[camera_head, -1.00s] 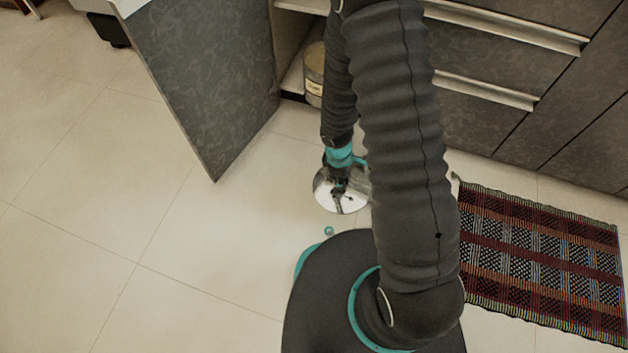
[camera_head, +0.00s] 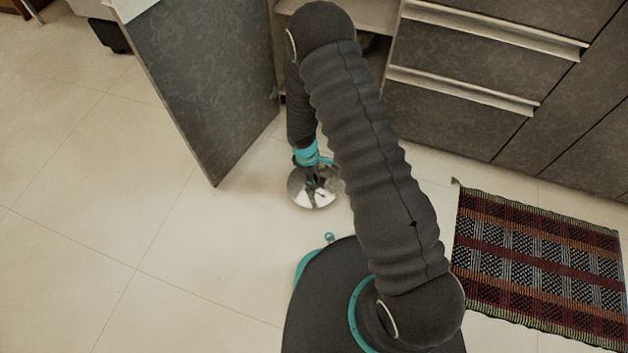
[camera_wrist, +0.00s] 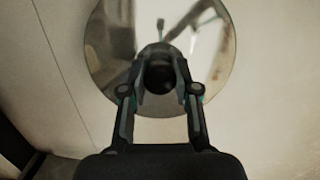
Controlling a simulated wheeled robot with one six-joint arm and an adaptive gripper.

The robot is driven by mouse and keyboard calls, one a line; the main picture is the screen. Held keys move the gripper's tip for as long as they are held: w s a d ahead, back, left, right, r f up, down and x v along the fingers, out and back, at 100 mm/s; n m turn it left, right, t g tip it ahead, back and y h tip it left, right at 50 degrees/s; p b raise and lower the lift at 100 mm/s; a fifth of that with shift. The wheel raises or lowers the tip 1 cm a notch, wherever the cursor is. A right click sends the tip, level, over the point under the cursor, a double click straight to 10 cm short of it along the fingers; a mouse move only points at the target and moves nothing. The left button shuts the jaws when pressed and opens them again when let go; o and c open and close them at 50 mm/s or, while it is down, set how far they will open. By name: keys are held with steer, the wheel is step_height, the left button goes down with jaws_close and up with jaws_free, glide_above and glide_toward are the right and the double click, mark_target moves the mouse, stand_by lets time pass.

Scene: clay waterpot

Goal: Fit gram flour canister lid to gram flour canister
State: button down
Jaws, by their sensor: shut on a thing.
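The gram flour canister lid (camera_head: 300,192) is a round, shiny metal disc, held above the floor in front of the open cabinet in the head view. In the wrist view the lid (camera_wrist: 212,62) fills the upper middle, with a dark round knob at its centre. My gripper (camera_head: 317,178) is shut on the lid by this knob; its two fingers also show in the wrist view (camera_wrist: 158,70). The gram flour canister is not visible now; in the earlier head view a labelled tin stands low inside the cabinet, where my arm now blocks the view.
The cabinet door (camera_head: 205,85) stands wide open to the left of my arm. Closed drawers (camera_head: 460,110) with pale handles are on the right. A striped woven mat (camera_head: 540,265) lies on the floor at right. The tiled floor (camera_head: 100,210) at left is clear.

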steer(key=shift+f, duration=0.8)
steer(key=shift+f, duration=0.1)
steer(key=shift+f+b, duration=0.15)
steer(key=shift+b, duration=0.15)
steer(key=c, duration=0.9)
jaws_free()
steer(key=shift+o, duration=0.2)
step_height(320, 180, up, 14)
steer(key=w+a+p, duration=0.1)
steer(key=a+p, duration=0.1)
steer(key=p, duration=0.1)
steer(key=shift+w, duration=0.15)
